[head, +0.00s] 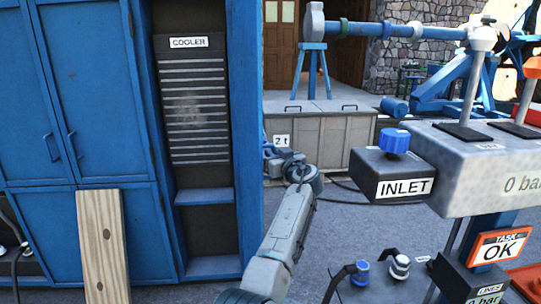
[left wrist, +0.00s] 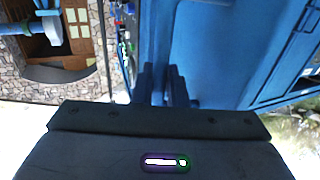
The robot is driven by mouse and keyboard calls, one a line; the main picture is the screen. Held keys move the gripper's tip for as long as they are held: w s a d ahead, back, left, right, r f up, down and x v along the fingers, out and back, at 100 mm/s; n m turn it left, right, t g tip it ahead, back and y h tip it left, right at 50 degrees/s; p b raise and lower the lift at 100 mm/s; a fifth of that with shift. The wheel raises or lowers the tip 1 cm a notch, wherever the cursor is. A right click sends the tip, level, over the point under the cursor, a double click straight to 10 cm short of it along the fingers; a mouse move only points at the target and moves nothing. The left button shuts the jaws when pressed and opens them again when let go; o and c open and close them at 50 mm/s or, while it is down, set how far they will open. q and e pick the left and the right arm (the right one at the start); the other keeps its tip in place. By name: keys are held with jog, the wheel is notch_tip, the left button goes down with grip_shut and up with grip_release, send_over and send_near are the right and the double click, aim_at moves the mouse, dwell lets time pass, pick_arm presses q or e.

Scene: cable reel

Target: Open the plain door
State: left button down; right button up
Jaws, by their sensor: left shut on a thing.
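A blue cabinet with panel doors (head: 95,85) and bar handles (head: 50,147) stands at the left in the head view; these doors look shut. Beside them is a dark recess with a COOLER label (head: 189,42), bounded on the right by a narrow blue upright panel (head: 250,110). My left gripper (head: 274,155) is just right of this upright. In the left wrist view its fingers (left wrist: 164,78) are close together against a blue panel (left wrist: 235,55). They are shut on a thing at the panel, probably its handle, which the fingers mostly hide. My right gripper is not in view.
A grey block with an INLET box (head: 404,188) and a blue knob (head: 394,141) stands at the right. A wooden plank (head: 103,245) leans at the front left. A grey chest (head: 330,144) stands behind my left arm. Cables lie on the open grey floor.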

pick_arm(q)
jog(key=shift+w+d, duration=0.1)
jog(key=shift+d, duration=0.15)
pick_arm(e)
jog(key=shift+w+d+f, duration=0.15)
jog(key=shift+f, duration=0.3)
pick_arm(q)
jog(key=c, duration=1.5)
grip_release()
jog(key=shift+c, duration=0.2)
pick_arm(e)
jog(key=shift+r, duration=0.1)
pick_arm(q)
jog(key=shift+f, duration=0.1)
